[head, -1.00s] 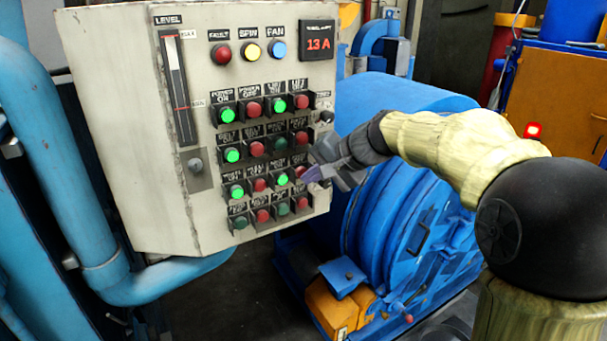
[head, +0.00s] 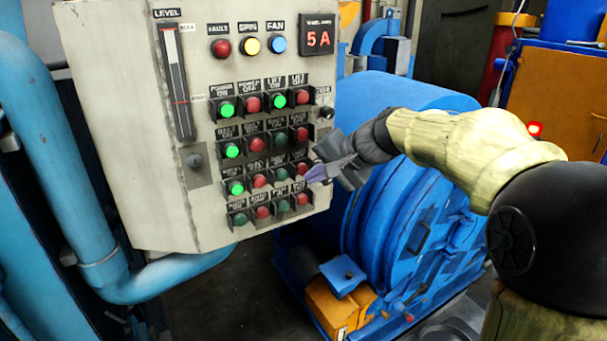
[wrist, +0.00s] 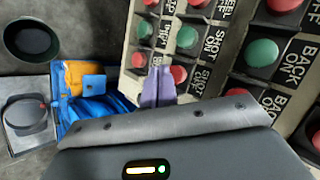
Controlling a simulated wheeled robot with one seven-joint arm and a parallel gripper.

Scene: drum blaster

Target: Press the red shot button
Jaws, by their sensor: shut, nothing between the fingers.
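The red shot button (head: 303,169) is at the right end of the third button row on the grey control panel (head: 120,150). In the wrist view the red button (wrist: 178,75) sits beside a label reading SHOT OFF. The green SHOT ON button (head: 281,174) is to its left in the head view and is dark; it also shows in the wrist view (wrist: 187,37). My gripper (head: 312,176) is shut and empty, its purple fingertips just right of and below the red shot button. In the wrist view the fingertips (wrist: 160,76) are close beside it; I cannot tell whether they touch.
Other red and green buttons in small shrouds surround the spot closely. A black knob (head: 326,113) sticks out at the panel's right edge. A display (head: 318,39) reads 5 A. A blue drum machine (head: 385,215) stands right of the panel, behind my arm.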

